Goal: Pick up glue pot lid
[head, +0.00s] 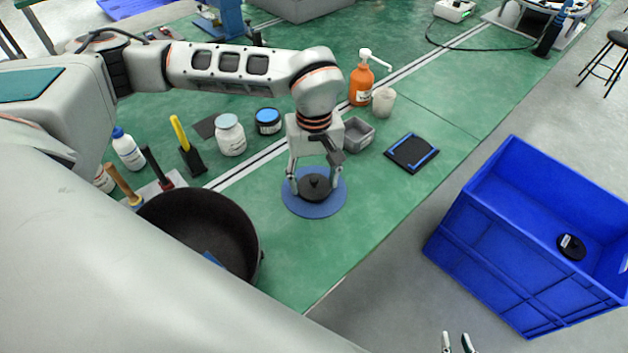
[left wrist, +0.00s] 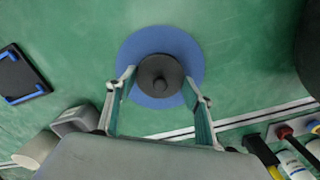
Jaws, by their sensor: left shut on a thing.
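The glue pot lid (head: 315,184) is a round black lid with a knob, over a round blue mat (head: 296,206) on the green bench. It also shows in the left wrist view (left wrist: 160,76), on or just above the blue mat (left wrist: 133,48); I cannot tell if it is lifted. My left gripper (head: 315,187) points down with its fingers on either side of the lid, shut on its rim. The left wrist view shows the two fingers (left wrist: 159,80) flanking it. Only the fingertips of my right gripper (head: 457,343) show, apart and empty, at the bottom edge.
A large black pan (head: 205,215) stands left of the mat. Bottles, jars and brushes stand behind it. A grey tray (head: 358,135) and a black pad (head: 411,152) lie behind right. A blue crate (head: 480,245) on the right holds a black disc (head: 571,247). Bench right of the mat is clear.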

